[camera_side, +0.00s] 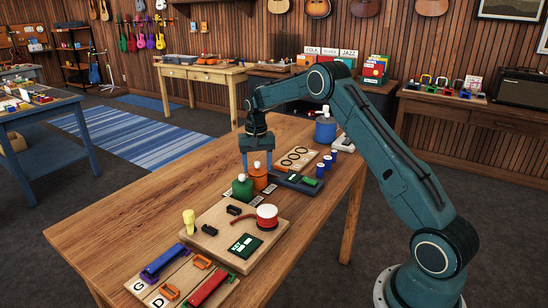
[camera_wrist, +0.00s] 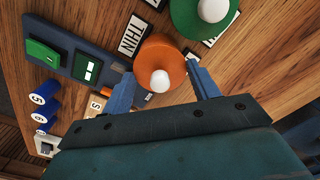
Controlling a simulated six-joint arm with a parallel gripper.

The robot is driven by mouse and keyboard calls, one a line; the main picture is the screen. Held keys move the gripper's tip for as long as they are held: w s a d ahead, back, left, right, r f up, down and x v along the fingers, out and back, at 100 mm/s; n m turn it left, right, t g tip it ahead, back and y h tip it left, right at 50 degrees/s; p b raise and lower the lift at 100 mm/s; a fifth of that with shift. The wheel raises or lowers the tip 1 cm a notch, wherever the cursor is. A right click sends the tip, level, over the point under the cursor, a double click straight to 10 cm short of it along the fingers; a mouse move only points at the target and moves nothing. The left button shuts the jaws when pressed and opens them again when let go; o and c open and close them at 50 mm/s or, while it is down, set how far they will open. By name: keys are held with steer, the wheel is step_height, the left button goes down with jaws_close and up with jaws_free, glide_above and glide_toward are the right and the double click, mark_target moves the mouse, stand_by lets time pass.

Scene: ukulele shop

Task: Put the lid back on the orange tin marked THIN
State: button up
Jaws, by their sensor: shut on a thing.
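The orange tin (camera_side: 259,182) stands on the wooden table, with a white card marked THIN (camera_wrist: 132,36) beside it in the wrist view. Its orange lid (camera_wrist: 152,57) has a white knob (camera_wrist: 160,81). My gripper (camera_side: 257,168) points down over the tin, and its blue fingers stand on either side of the lid, shut on it. The lid is at the top of the tin; I cannot tell whether it is seated or slightly above. The tin's lower wall is mostly hidden in the wrist view.
A green tin (camera_side: 242,188) stands close beside the orange one.

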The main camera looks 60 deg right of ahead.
stand_by(0.4)
steer(key=o, duration=1.3)
steer(key=shift+o, duration=0.2)
steer(key=shift+r, duration=0.2)
steer(key=shift+r, duration=3.3)
steer(key=shift+c, duration=0.2)
jaws_close()
